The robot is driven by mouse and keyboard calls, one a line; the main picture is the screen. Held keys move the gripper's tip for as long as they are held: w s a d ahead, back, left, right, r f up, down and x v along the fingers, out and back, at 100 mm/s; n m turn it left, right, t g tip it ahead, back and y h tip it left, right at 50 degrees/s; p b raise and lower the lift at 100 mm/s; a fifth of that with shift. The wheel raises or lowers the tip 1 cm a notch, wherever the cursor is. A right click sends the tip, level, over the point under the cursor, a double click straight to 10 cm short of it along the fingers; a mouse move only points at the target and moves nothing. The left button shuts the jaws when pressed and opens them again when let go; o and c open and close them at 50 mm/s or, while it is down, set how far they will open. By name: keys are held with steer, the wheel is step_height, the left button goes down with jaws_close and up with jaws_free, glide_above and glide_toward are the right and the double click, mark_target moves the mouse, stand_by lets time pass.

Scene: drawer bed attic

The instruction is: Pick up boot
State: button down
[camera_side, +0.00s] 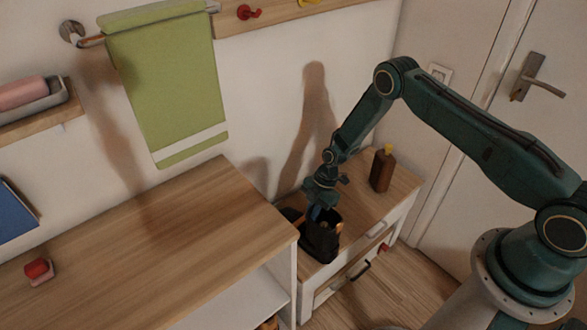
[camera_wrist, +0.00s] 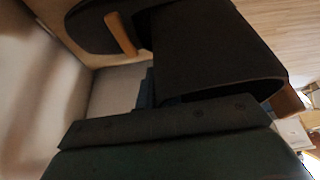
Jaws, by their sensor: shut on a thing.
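A dark boot (camera_side: 320,243) stands on the low wooden-topped cabinet (camera_side: 355,215) in the side view, its opening facing up. My gripper (camera_side: 316,211) points down at the boot's top and is shut on it. In the wrist view the boot (camera_wrist: 215,50) fills the upper middle, close beyond my gripper (camera_wrist: 160,115). A second dark shape (camera_side: 291,215), perhaps the other boot, is just left of it, partly hidden by the taller unit. In the wrist view a dark shape with a tan tab (camera_wrist: 122,34) shows at upper left. The fingertips are mostly hidden.
A brown bottle (camera_side: 382,170) with a yellow cap stands behind the boot on the cabinet. The taller wooden unit (camera_side: 190,240) rises close on the left, with a red object (camera_side: 37,268) on it. A wall is behind; a green towel (camera_side: 170,85) hangs there.

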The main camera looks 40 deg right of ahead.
steer(key=shift+r, duration=0.2)
stand_by(0.4)
step_height(320, 180, up, 20)
steer(key=shift+f, duration=0.15)
stand_by(0.6)
stand_by(0.6)
